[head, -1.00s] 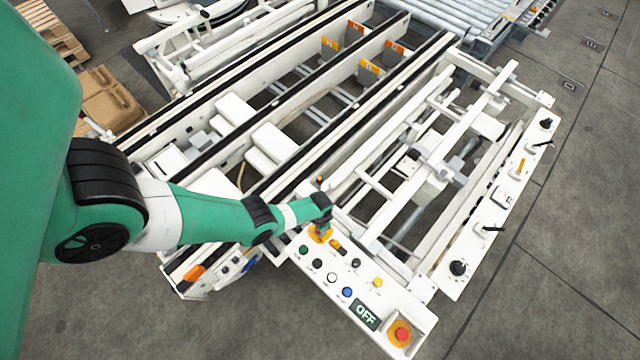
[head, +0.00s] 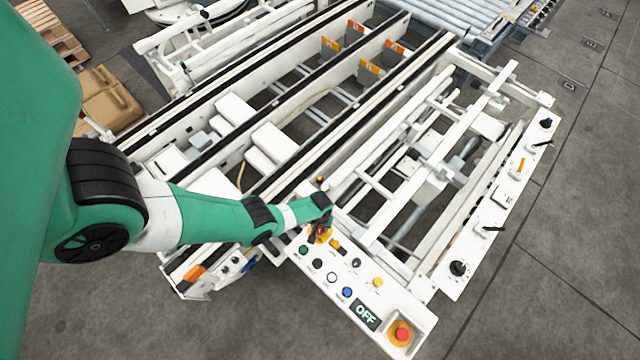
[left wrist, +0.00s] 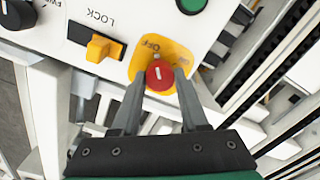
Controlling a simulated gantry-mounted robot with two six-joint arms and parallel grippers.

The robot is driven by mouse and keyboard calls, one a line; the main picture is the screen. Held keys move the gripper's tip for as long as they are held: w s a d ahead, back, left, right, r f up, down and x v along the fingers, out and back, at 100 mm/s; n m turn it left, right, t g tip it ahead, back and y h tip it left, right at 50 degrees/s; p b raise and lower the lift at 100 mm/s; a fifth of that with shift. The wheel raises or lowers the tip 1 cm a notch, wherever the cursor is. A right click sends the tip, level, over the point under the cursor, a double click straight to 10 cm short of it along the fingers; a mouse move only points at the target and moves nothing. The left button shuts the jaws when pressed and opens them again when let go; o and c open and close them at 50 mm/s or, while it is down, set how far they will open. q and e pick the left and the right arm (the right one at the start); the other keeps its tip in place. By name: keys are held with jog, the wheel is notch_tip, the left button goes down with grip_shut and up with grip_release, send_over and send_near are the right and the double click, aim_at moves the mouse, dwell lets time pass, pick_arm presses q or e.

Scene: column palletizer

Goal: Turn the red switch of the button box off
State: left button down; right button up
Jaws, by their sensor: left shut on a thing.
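The white button box (head: 336,262) stands at the front centre of the head view. Its red switch (left wrist: 160,75) sits on a yellow plate (left wrist: 172,52) marked OFF in the left wrist view. My left gripper (left wrist: 162,79) has its two grey fingers on either side of the red switch, shut on it. The white line on the switch points roughly towards the OFF word. The box's display (head: 366,315) reads OFF. My right gripper is not in view.
Near the switch are an orange LOCK switch (left wrist: 99,48), a green button (head: 303,250), a black button (head: 316,264) and a blue button (head: 347,292). A red emergency knob (head: 401,333) is at the box's front end. Conveyor rails (head: 300,155) lie behind.

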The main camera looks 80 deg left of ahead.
aim_at(320, 228)
pick_arm(q)
jog(key=shift+n, duration=0.7)
jog(key=shift+c, duration=2.1)
grip_release()
jog(key=shift+r, duration=0.1)
notch_tip(320, 228, up, 11)
jog(key=p, duration=1.1)
jog(key=shift+r+p, duration=0.2)
jog(key=shift+p, duration=0.15)
